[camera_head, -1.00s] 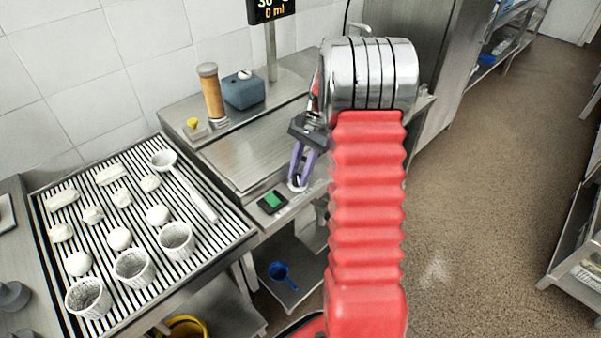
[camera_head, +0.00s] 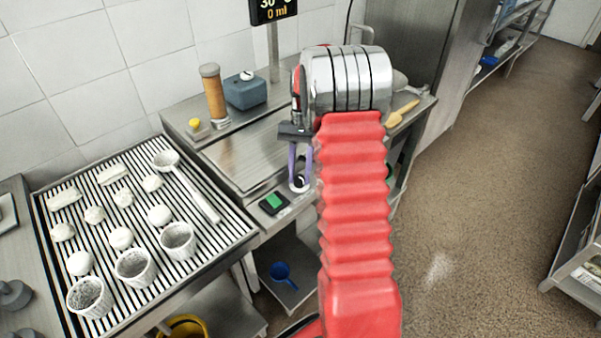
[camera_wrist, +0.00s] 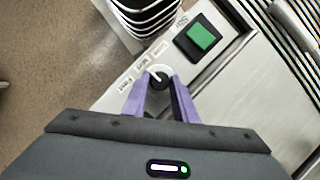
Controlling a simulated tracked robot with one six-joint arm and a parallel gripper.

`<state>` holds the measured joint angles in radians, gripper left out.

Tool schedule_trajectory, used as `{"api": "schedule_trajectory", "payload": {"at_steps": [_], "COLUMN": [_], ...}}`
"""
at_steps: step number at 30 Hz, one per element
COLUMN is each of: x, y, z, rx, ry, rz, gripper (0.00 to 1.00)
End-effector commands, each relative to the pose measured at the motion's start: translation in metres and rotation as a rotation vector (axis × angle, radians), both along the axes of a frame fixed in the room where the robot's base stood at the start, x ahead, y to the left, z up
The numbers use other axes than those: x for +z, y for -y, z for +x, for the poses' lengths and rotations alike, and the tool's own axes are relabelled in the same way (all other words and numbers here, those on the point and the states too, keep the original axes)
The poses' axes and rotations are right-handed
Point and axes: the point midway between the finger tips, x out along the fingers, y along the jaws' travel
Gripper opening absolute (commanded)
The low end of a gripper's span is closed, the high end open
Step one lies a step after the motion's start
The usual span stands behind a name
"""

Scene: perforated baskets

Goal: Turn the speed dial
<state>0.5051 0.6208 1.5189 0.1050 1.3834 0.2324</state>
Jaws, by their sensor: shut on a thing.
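The speed dial (camera_wrist: 158,80) is a black knob with a white pointer mark on the steel front panel, with small printed labels around it. In the wrist view my gripper (camera_wrist: 160,92) has its two purple fingers shut on the dial from either side. In the head view my gripper (camera_head: 299,178) points down at the panel. The dial shows there as a dark spot with a pale ring (camera_head: 299,185), partly hidden by the fingers.
A green switch (camera_head: 273,203) sits left of the dial. A slatted rack (camera_head: 215,238) with white pieces and perforated baskets (camera_head: 137,268) stands at the left. The floor at right is clear.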

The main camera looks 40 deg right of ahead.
Motion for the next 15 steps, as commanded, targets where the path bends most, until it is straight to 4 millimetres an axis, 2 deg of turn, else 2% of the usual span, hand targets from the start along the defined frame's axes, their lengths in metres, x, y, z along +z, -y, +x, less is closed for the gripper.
{"api": "schedule_trajectory", "payload": {"at_steps": [9, 10, 15], "x": [0.0011, 0.0012, 0.0007], "y": [0.0, 0.0, 0.0], "z": [0.0021, 0.0022, 0.0015], "rx": [0.001, 0.001, 0.0], "ry": [0.007, 0.007, 0.004], "rz": [-0.002, -0.002, -0.001], "gripper": [0.03, 0.27, 0.39]}}
